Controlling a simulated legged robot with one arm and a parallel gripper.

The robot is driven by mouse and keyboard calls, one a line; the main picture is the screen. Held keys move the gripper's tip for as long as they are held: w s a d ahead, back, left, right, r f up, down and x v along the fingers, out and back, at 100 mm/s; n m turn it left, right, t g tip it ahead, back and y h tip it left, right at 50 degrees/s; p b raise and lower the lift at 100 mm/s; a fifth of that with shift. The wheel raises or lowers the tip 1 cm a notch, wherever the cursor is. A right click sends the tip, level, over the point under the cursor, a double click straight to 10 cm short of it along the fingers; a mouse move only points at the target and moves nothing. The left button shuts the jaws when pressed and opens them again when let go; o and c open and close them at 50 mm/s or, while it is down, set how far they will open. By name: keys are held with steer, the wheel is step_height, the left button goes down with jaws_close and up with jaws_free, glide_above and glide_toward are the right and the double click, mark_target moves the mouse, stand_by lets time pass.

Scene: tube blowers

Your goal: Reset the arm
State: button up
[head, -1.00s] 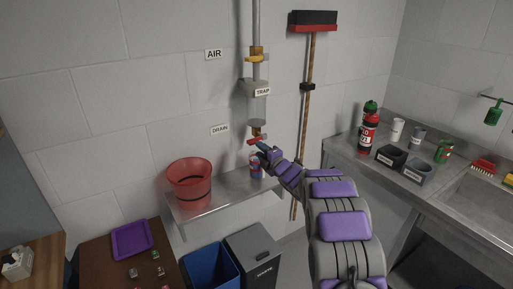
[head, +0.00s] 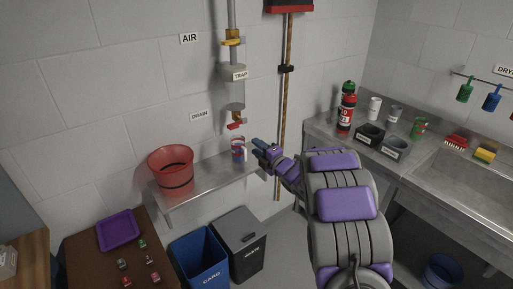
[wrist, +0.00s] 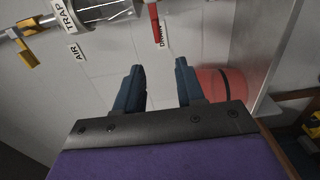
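My gripper (head: 262,148) is stretched out in front of the wall, just right of the can on the steel shelf in the head view. In the wrist view my gripper (wrist: 158,82) has two dark blue fingers held apart with nothing between them. A red drain handle (head: 236,125) is at the foot of the trap (head: 232,90) and also shows in the wrist view (wrist: 154,25). A purple and red can (head: 238,150) stands on the steel shelf (head: 215,182) below the drain, apart from my gripper.
A red bucket (head: 170,172) sits at the shelf's left. A brown table with a purple tray (head: 118,230) is lower left, near blue (head: 198,258) and grey (head: 240,242) bins. A broom (head: 285,110) hangs behind my arm. A sink counter (head: 405,165) holds a red bottle (head: 346,108) and cups.

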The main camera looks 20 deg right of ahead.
stand_by(0.3)
steer(key=s+d+r+m+g+h, duration=0.1)
steer(key=s+m+g+h, duration=0.3)
steer(key=s+m, duration=0.4)
steer(key=s+d+r+m+g+h, duration=0.15)
steer(key=s+m+g+h, duration=0.4)
steer(key=s, duration=0.55)
steer(key=s+a+m+g+y, duration=0.1)
steer(key=s+a+m+g, duration=0.1)
steer(key=s, duration=1)
steer(key=s+a+f+m+g+y, duration=0.1)
steer(key=s+a+m+g, duration=0.2)
steer(key=s+a, duration=0.4)
steer(key=s+a+m+g+y, duration=0.2)
steer(key=s+a+m+g, duration=0.1)
steer(key=s, duration=1.5)
steer(key=shift+s+a+f+g, duration=0.35)
steer(key=shift+a+g, duration=0.4)
steer(key=shift+a, duration=0.35)
steer(key=shift+w, duration=0.1)
